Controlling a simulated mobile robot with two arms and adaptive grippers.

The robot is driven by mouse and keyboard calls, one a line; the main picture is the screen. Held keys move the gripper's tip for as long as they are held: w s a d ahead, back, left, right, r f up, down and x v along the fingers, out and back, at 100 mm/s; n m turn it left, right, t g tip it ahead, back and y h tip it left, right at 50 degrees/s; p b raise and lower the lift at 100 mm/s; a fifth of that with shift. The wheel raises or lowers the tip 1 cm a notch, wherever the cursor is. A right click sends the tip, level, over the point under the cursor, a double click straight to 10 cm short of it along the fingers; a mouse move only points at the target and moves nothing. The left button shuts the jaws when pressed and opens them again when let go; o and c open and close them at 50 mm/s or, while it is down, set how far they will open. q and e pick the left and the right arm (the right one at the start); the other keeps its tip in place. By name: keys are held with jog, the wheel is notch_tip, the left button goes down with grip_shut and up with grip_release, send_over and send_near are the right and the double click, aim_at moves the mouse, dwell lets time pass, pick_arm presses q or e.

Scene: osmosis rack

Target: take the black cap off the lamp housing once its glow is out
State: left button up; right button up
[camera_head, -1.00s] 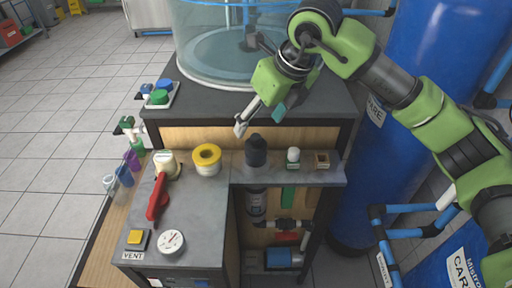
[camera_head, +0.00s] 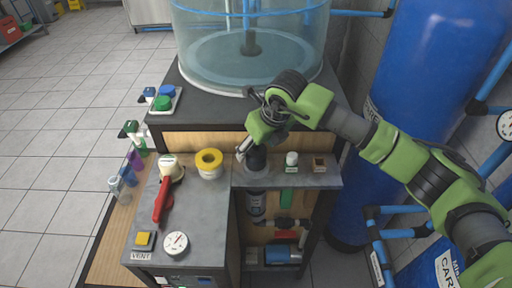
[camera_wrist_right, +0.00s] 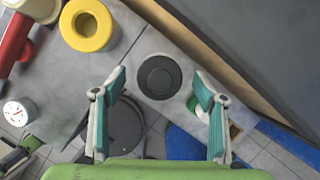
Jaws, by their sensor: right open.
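The black cap (camera_head: 257,160) stands upright on the narrow grey shelf, partly covered by my right gripper in the head view. In the right wrist view the cap (camera_wrist_right: 160,77) is a dark round disc seen from above, between and just ahead of the fingertips. A dark cylinder (camera_head: 256,204), probably the lamp housing, shows below the shelf under the cap. No glow is visible on it. My right gripper (camera_head: 246,150) is open above the cap, its fingers (camera_wrist_right: 159,74) apart on either side in the wrist view. My left gripper is not in view.
A yellow-topped roll (camera_head: 209,162) stands left of the cap, a green-and-white bottle (camera_head: 291,160) and a small wooden box (camera_head: 319,164) right. A red handle (camera_head: 161,200), dial (camera_head: 175,243) and yellow VENT button (camera_head: 144,240) sit on the left counter. A glass tank (camera_head: 250,60) stands behind.

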jog(key=shift+w+a+f, duration=0.15)
jog(key=shift+w+f, duration=0.05)
jog(key=shift+f, duration=0.45)
jog(key=c, duration=1.2)
jog(key=shift+r, duration=0.1)
